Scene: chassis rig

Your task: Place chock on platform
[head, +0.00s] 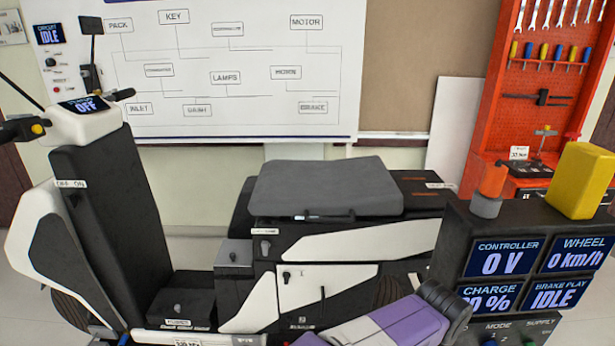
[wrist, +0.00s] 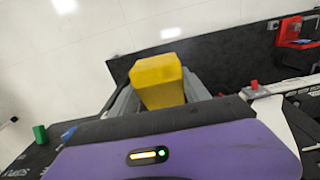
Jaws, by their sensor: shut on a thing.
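In the wrist view my gripper (wrist: 162,92) is shut on a yellow block (wrist: 158,78), which I take to be the chock. The block sits between the two grey fingers, beyond the purple hand (wrist: 180,150). Its far end is blurred. In the head view a yellow block (head: 581,180) shows at the right above the dark display console; I cannot tell whether it is the same one. My purple and white arm (head: 395,325) shows at the bottom, but the fingers are not seen there. I cannot tell for sure which surface is the platform.
The scooter has a grey seat (head: 325,188) and a low footboard with a black box (head: 185,300). The display console (head: 470,225) stands at the right, with an orange-topped part (head: 491,180). A red tool rack (head: 540,85) is behind.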

